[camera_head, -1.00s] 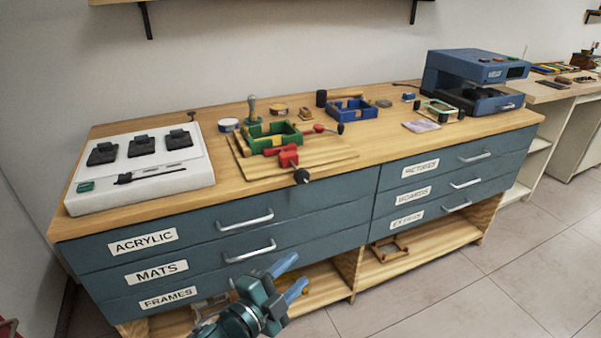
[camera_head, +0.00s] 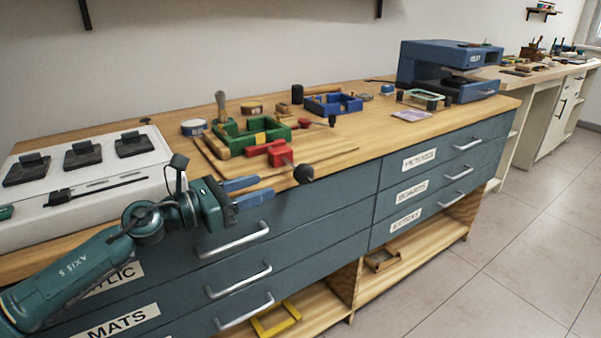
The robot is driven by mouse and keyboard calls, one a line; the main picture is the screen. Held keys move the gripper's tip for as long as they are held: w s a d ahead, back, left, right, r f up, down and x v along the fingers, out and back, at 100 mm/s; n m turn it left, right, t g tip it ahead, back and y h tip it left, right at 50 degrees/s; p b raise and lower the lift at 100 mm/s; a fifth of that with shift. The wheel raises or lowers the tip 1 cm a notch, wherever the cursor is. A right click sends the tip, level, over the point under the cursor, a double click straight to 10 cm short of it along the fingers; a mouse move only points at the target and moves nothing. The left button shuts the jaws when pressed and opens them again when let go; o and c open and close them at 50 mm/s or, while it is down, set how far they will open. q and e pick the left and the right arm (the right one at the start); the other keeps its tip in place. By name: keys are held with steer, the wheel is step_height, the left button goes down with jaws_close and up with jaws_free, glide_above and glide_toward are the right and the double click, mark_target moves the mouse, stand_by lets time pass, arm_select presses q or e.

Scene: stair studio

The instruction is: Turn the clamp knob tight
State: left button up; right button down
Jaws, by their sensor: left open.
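A red clamp (camera_head: 267,152) sits at the front of a green frame (camera_head: 250,134) on a wooden board. Its black knob (camera_head: 303,174) sticks out over the bench's front edge. A second red clamp with a dark knob (camera_head: 332,120) is at the frame's right side. My left gripper (camera_head: 253,190) is open and empty, its blue fingers pointing right in front of the bench edge. It is to the left of the front knob and apart from it. My right gripper is not in view.
A white machine (camera_head: 90,180) with black pads stands at the left of the bench. A blue frame (camera_head: 333,104) and a blue press (camera_head: 447,70) are to the right. Drawer handles (camera_head: 233,240) protrude below the bench top.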

mark_target(295, 175)
arm_select(q)
steer(key=x, duration=1)
steer(key=shift+x, duration=0.75)
